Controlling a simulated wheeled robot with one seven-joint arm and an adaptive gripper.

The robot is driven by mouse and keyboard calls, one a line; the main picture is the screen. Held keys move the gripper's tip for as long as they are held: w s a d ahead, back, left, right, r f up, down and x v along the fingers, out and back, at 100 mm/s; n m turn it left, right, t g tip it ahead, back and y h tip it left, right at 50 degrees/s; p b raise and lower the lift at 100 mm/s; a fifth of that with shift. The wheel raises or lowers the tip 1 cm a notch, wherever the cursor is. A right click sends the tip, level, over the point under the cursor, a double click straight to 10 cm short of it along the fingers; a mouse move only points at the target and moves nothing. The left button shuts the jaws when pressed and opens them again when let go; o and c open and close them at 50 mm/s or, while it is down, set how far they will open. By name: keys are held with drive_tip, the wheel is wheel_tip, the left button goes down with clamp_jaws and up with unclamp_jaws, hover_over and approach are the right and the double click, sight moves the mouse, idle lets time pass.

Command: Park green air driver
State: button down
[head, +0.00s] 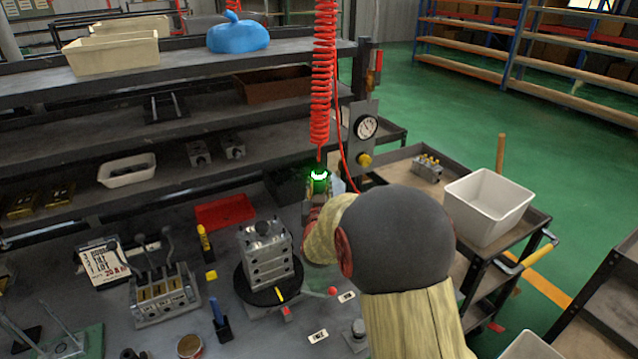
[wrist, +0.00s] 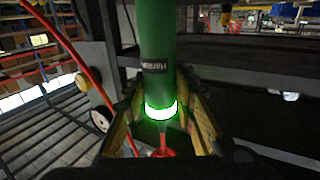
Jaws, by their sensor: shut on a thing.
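The green air driver (head: 319,176) has a glowing green-white ring and hangs at the lower end of a red coiled hose (head: 323,80) in the head view. My gripper (head: 318,196) is shut around it, above the back of the bench. In the wrist view the driver is a green cylinder (wrist: 158,45) with a dark lettered band, and its lit ring sits between the yellow-padded fingers of my gripper (wrist: 162,118). My arm hides part of the bench and the right side behind it. I cannot make out a holder for the driver.
A metal valve block (head: 266,258) stands on a round dark turntable. A pressure gauge (head: 366,127) is on a post right of the driver. A red tray (head: 224,211) lies left, and shelves rise behind. A cart with a white bin (head: 487,206) stands at the right.

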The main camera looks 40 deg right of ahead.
drive_tip(key=shift+f, duration=0.6)
idle(0.4)
drive_tip(key=c, duration=1.7)
unclamp_jaws()
drive_tip(key=o, duration=0.3)
drive_tip(key=shift+f, duration=0.1)
drive_tip(key=shift+s+f, duration=0.1)
drive_tip(key=shift+f, duration=0.05)
drive_tip(key=v, duration=1.2)
